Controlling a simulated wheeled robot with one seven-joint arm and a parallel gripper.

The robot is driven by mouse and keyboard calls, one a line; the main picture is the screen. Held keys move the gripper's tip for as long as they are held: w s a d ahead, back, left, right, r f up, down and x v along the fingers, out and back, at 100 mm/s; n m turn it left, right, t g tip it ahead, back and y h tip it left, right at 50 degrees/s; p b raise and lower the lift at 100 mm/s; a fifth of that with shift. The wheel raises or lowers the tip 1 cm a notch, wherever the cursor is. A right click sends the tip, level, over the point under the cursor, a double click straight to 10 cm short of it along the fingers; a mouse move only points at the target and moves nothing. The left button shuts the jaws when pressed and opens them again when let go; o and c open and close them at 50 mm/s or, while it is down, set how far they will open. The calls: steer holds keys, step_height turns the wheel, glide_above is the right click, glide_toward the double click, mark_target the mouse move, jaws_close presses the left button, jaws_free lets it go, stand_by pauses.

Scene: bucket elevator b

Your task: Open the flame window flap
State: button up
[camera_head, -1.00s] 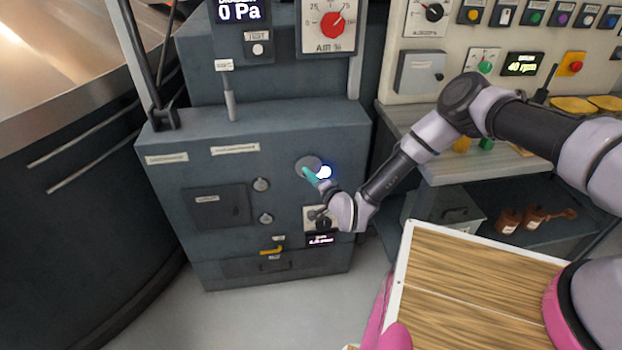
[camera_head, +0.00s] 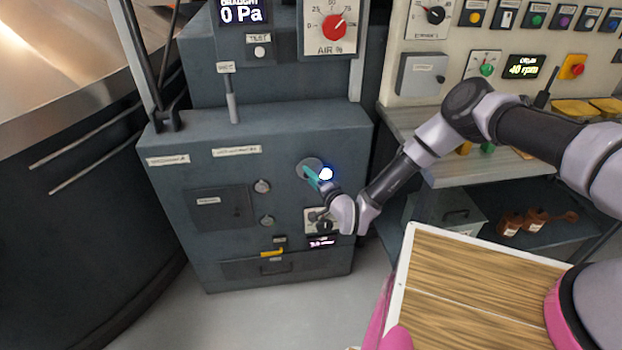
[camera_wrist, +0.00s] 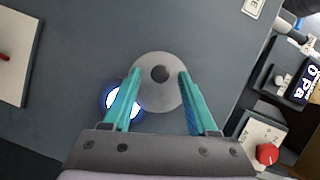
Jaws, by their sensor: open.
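A round grey disc, which looks like the flame window flap (camera_head: 309,162), sits on the upper right of the dark grey cabinet front. In the wrist view the disc (camera_wrist: 158,99) faces me, with a dark round knob or hole (camera_wrist: 160,74) near its middle. My gripper (camera_wrist: 160,72) is open, its teal fingers on either side of that dark centre, over the disc. Contact cannot be told. In the head view my gripper (camera_head: 309,172) partly covers the disc. A bright white-blue round glow (camera_wrist: 122,103) shows beside the disc, partly behind the left finger.
The cabinet (camera_head: 160,185) carries a small door (camera_head: 221,208), round knobs (camera_head: 262,186), a yellow handle (camera_head: 271,253) and a switch with a display (camera_head: 321,242) below the disc. A red AIR dial (camera_head: 334,27) is above. A workbench (camera_head: 470,166) stands at right.

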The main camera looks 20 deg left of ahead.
steer(key=v, duration=1)
steer(key=shift+s+d, duration=0.2)
steer(key=shift+d, duration=0.1)
